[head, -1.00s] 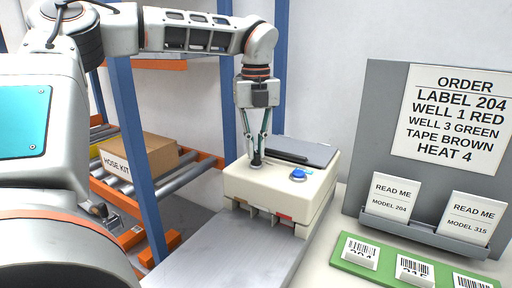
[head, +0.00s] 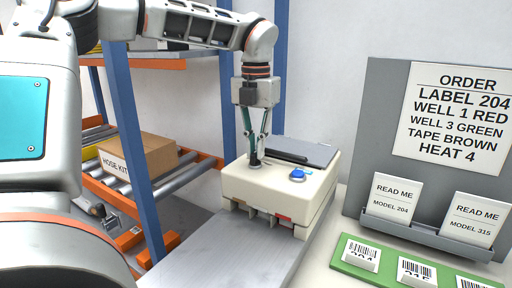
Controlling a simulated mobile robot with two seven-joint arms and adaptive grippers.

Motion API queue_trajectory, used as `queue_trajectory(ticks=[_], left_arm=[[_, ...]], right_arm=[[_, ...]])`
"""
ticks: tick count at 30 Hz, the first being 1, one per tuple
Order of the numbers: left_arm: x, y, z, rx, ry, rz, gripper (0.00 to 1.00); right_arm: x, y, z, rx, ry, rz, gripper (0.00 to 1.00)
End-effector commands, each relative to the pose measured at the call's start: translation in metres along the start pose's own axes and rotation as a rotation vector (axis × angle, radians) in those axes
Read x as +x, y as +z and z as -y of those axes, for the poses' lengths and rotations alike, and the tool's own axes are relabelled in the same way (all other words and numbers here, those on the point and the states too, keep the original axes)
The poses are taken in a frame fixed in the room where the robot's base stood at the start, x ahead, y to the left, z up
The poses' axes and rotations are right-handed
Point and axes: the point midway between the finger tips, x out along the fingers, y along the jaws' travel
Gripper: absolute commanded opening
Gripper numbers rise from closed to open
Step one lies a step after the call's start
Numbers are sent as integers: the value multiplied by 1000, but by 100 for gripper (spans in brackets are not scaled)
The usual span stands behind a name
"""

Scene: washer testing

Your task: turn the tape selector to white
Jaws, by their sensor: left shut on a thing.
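The cream machine (head: 278,194) stands on the grey bench. My left gripper (head: 255,163) points straight down at the left part of its top. It is shut on a small dark knob there, which I take to be the tape selector; the fingertips hide most of it, and its pointer and any markings cannot be read. Small white and red pieces show in the slots along the machine's front lower edge. My right gripper is not in view.
A blue button (head: 298,174) and a grey plate (head: 300,151) are on the machine's top. The order card (head: 455,120) reads "TAPE BROWN". Right of the machine lies a green label tray (head: 349,263). A hose kit box (head: 139,158) sits on a roller shelf, behind a blue post (head: 137,150).

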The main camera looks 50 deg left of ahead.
Motion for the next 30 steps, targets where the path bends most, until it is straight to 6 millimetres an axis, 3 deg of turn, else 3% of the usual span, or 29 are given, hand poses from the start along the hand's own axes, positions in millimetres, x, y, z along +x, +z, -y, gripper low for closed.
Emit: queue_trajectory(ticks=[22, 24, 30], left_arm=[[1, 0, 0, 98, 0, -3, 0], [1, 0, 0, 97, 0, -3, 24], [1, 0, 0, 97, 0, -2, 26]], right_arm=[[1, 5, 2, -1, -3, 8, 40], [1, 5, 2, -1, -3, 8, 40], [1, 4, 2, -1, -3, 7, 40]])
